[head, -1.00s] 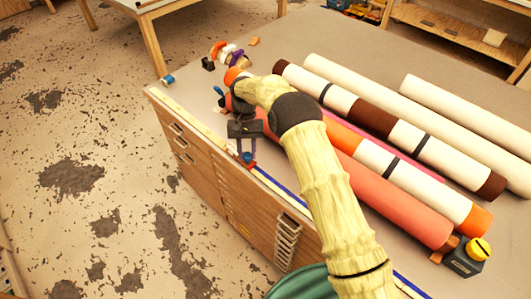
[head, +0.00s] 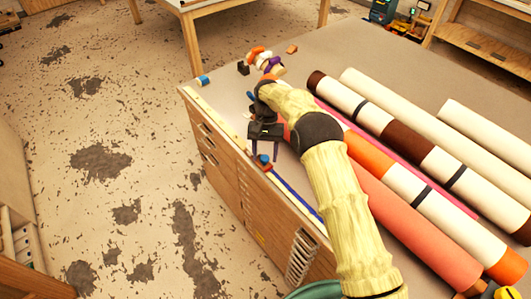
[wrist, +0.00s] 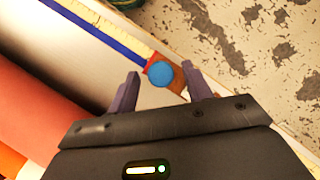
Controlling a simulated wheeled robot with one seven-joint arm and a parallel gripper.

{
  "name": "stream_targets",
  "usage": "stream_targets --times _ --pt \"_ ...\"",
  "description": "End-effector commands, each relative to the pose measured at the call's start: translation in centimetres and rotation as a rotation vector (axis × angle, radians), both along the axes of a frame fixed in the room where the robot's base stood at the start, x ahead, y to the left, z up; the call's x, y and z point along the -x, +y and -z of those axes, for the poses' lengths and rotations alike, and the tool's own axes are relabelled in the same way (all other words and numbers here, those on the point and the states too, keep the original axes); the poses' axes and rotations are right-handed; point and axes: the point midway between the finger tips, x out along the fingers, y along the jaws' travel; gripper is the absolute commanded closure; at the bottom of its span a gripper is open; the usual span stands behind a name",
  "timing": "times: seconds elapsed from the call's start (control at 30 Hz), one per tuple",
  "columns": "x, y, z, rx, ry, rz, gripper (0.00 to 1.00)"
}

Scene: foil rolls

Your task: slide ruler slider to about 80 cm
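The slider is a small red-brown block with a round blue knob (head: 264,159). It sits on the ruler (wrist: 82,13), a pale yellow strip along the table's front edge with a blue strip beside it. In the wrist view the slider's blue knob (wrist: 160,73) lies between the tips of my gripper (wrist: 163,84). The two dark fingers are spread, with a visible gap on each side of the knob. In the head view my gripper (head: 264,150) points down at the slider. The scale's numbers are too small to read.
Behind my arm lie several rolls, including a coral roll (head: 415,230) and a brown-and-white roll (head: 405,130). A blue-and-white block (head: 203,81) stands near the table's far left corner. Small coloured items (head: 265,60) lie beyond my gripper. The floor (head: 110,200) left of the table is open.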

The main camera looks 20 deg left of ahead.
Motion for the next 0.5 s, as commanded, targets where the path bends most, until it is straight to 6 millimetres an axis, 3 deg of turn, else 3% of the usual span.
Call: stream_targets --times 0.27,0.5 --pt "-0.1 0.1 -0.3 -0.001 0.002 0.001 0.5" --pt "-1.2 0.3 -2.5 -0.003 -0.001 0.003 0.5"
